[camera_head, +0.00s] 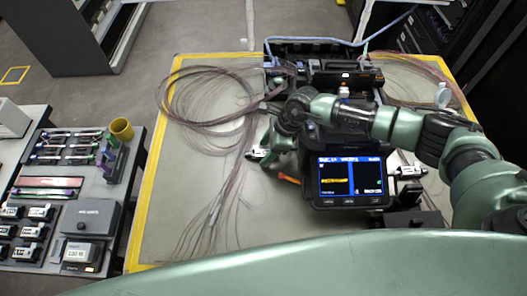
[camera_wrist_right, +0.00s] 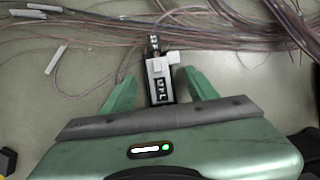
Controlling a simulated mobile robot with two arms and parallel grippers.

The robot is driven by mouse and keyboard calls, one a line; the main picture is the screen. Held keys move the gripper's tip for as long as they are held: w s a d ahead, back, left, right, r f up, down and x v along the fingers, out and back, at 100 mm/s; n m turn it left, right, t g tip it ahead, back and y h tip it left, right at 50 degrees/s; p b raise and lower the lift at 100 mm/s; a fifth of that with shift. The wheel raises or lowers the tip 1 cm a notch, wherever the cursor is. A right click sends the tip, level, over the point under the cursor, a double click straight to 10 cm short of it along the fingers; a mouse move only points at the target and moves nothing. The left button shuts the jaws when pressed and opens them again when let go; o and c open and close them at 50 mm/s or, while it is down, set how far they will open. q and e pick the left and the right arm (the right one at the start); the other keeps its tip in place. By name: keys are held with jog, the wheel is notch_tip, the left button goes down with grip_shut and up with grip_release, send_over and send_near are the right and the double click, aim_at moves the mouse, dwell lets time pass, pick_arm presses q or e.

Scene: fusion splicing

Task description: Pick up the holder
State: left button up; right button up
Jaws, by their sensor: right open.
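The holder (camera_wrist_right: 160,72) is a small white and black block with a dark label bearing white characters. In the right wrist view it stands between the two green fingers of my right gripper (camera_wrist_right: 158,80). The fingers are open, with a visible gap on each side of it. In the head view, the holder (camera_head: 256,153) shows as a small white piece left of the splicer (camera_head: 349,178). My right gripper (camera_head: 272,143) is over it there, partly hidden by its own wrist. My left gripper is not in view.
Loose fibre cables (camera_head: 215,125) spread over the mat (camera_head: 160,215) and run just beyond the holder. Another white holder (camera_head: 407,171) lies right of the splicer. A black equipment case (camera_head: 330,60) stands behind. A side cart (camera_head: 60,190) carries tools and several small devices.

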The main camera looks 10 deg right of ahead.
aim_at(265, 153)
jog(key=shift+a+f, duration=0.1)
jog(key=shift+f, duration=0.15)
grip_shut()
jog(key=shift+r, duration=0.15)
notch_tip(265, 153, up, 20)
jog(key=b, duration=0.4)
